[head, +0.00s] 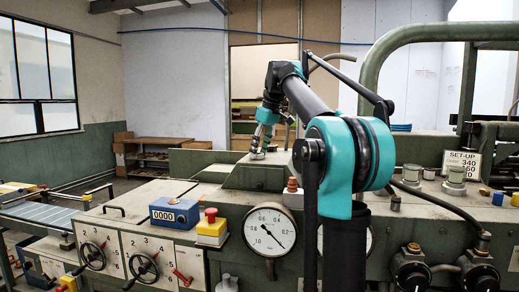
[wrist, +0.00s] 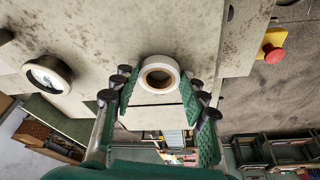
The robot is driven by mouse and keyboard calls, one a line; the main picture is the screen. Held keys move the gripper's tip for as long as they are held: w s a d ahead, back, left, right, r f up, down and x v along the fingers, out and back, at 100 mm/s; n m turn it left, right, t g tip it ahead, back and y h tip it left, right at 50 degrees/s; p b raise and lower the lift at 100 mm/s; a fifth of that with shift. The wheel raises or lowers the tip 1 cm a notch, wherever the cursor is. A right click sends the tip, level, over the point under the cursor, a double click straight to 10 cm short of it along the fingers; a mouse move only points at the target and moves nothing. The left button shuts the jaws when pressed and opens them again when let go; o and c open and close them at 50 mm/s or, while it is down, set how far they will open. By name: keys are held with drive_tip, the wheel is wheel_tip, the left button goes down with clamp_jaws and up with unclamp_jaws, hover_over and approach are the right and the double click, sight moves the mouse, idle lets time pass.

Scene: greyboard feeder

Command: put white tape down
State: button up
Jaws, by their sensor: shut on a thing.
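The white tape (wrist: 158,68) is a roll with a brown core. In the wrist view it sits between the two green fingers of my gripper (wrist: 160,84), which is shut on it. Behind it lies a worn, speckled grey-green machine surface; I cannot tell whether the roll touches it. In the head view my gripper (head: 259,146) points down at the raised middle block of the machine (head: 255,176). The tape is too small and hidden to make out clearly there.
A red stop button on a yellow box (head: 211,230), a blue counter (head: 175,215) and a round gauge (head: 270,230) stand on the machine's front. A thick green pipe (head: 375,60) arches at the right. The machine top left of the block looks mostly bare.

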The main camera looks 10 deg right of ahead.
drive_tip(key=shift+f, duration=0.1)
drive_tip(key=o, duration=1.1)
